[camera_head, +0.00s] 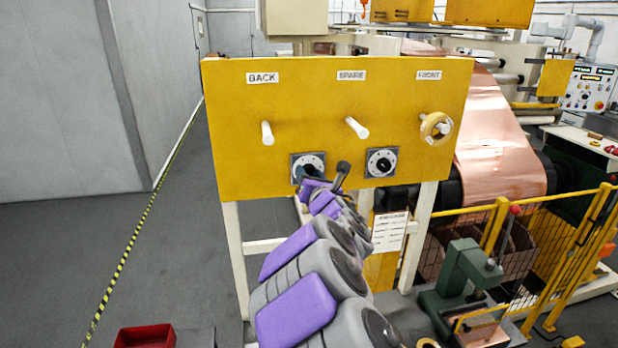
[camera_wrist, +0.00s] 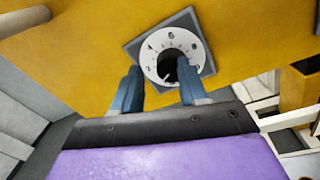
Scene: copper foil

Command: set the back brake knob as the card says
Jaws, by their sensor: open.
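The back brake knob is a dark knob on a white numbered dial (camera_head: 308,164) on a grey square plate, low on the yellow panel below the BACK label (camera_head: 262,78). In the wrist view the knob (camera_wrist: 168,66) sits between the two blue fingers of my gripper (camera_wrist: 160,70), which is open. The fingers reach over the lower part of the dial; I cannot tell whether they touch the knob. Figures such as 4, 6 and 8 show, but the pointer setting is unclear. A white card (camera_head: 389,232) hangs below the panel; its writing is too small to read.
A second dial (camera_head: 381,162) sits to the right on the yellow panel (camera_head: 230,100). White pegs stick out under BACK (camera_head: 267,133) and SPARE (camera_head: 357,128); a ring (camera_head: 436,128) is on the FRONT peg. A green press (camera_head: 465,275) and yellow railing (camera_head: 575,250) stand right. The left floor is mostly clear.

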